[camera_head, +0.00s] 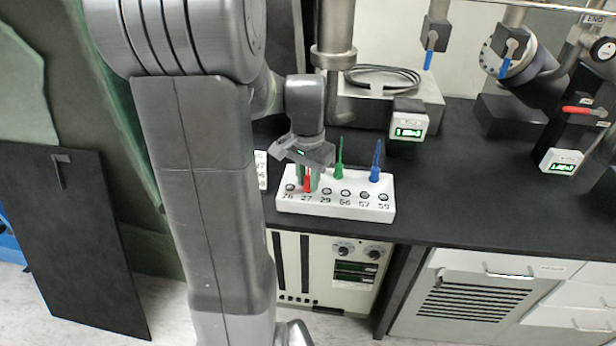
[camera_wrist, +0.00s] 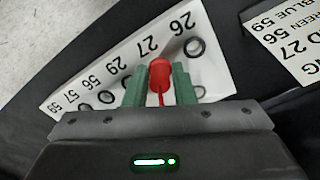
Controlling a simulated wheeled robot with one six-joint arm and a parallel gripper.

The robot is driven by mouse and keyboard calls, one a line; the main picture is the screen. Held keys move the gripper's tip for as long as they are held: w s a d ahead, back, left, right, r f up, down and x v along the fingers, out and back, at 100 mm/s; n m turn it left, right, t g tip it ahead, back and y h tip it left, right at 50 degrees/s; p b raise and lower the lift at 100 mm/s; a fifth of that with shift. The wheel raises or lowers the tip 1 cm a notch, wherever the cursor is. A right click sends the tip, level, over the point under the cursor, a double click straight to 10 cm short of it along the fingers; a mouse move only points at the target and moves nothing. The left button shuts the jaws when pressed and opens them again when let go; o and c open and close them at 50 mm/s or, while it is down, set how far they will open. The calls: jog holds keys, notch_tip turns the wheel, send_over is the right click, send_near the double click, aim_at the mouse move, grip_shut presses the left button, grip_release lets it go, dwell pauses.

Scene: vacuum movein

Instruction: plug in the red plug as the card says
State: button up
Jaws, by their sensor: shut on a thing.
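My gripper (camera_wrist: 160,88) is shut on the red plug (camera_wrist: 159,75), which sits between its two green fingers. In the head view the red plug (camera_head: 307,183) is at the front row of the white socket block (camera_head: 330,210), by the label 27. The wrist view also places it by 27, with that hole hidden behind it. I cannot tell whether its tip is in the hole. The white card (camera_wrist: 290,42) lies beside the block, partly cut off; "D 27" and "BLUE 59" are readable on it.
A green plug (camera_head: 339,168) and a blue plug (camera_head: 376,168) stand upright at the back of the block. A metal box with a coiled cable (camera_head: 375,82) and a small green display (camera_head: 408,131) stand behind. The dark bench (camera_head: 460,190) is clear to the right.

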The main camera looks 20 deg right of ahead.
jog(key=o, duration=1)
notch_tip(320, 180, up, 14)
jog(key=shift+f+p, duration=0.1)
jog(key=shift+p, duration=0.5)
jog(key=shift+f, duration=0.1)
notch_tip(320, 180, down, 14)
jog(key=shift+r+b, duration=0.2)
jog(key=shift+b, duration=0.45)
jog(key=shift+r, duration=0.25)
jog(key=shift+r, duration=0.1)
